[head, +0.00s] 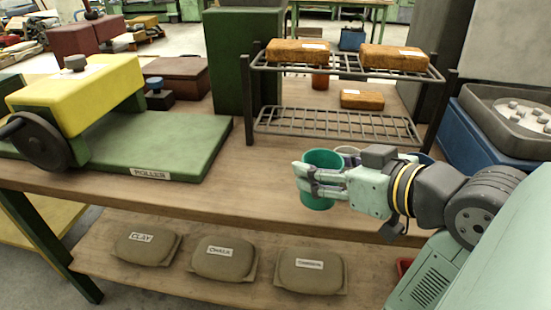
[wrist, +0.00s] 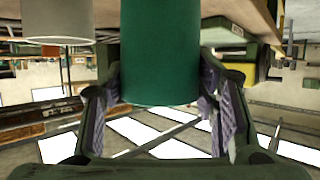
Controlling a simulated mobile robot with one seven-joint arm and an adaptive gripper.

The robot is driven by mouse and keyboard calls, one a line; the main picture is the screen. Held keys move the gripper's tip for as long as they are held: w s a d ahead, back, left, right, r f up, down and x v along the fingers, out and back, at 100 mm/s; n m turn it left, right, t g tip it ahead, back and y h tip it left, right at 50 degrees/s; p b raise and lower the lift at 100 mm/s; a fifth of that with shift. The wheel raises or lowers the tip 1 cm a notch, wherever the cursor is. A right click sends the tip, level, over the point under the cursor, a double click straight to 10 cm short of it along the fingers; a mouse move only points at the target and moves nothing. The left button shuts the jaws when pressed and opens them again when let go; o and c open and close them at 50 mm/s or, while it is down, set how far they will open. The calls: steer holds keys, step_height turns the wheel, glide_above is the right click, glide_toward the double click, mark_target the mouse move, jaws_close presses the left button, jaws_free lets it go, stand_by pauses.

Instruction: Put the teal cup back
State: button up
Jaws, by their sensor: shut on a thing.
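The teal cup (head: 317,201) is upright near the front edge of the wooden table, below and in front of the wire rack. My gripper (head: 308,180) reaches in from the right and is shut around the cup's middle. In the wrist view, which looks upside down, the teal cup (wrist: 160,48) sits between the two fingers of my gripper (wrist: 160,88). I cannot tell whether the cup's base touches the table. A pale cup (head: 347,151) stands just behind my gripper, partly hidden; a pale cup also shows in the wrist view (wrist: 57,20).
A two-tier wire rack (head: 335,127) with orange-brown blocks stands behind. A green roller bed (head: 170,150) with a yellow block (head: 80,85) is at left. A blue bin with a grey tray (head: 510,115) is at right. Bare table (head: 255,185) lies left of the cup.

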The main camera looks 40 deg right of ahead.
steer(key=shift+d+r+p+x, duration=0.15)
steer(key=shift+p+x, duration=0.1)
steer(key=shift+x, duration=2.2)
steer(key=shift+r+p+x, duration=0.15)
steer(key=shift+p+x, duration=0.1)
steer(key=shift+x, duration=2.15)
steer(key=shift+d+r+p+x, duration=0.1)
steer(key=shift+p+x, duration=0.15)
steer(key=shift+x, duration=2.2)
steer(key=shift+w, duration=0.15)
steer(key=shift+f, duration=0.15)
steer(key=o, duration=1.2)
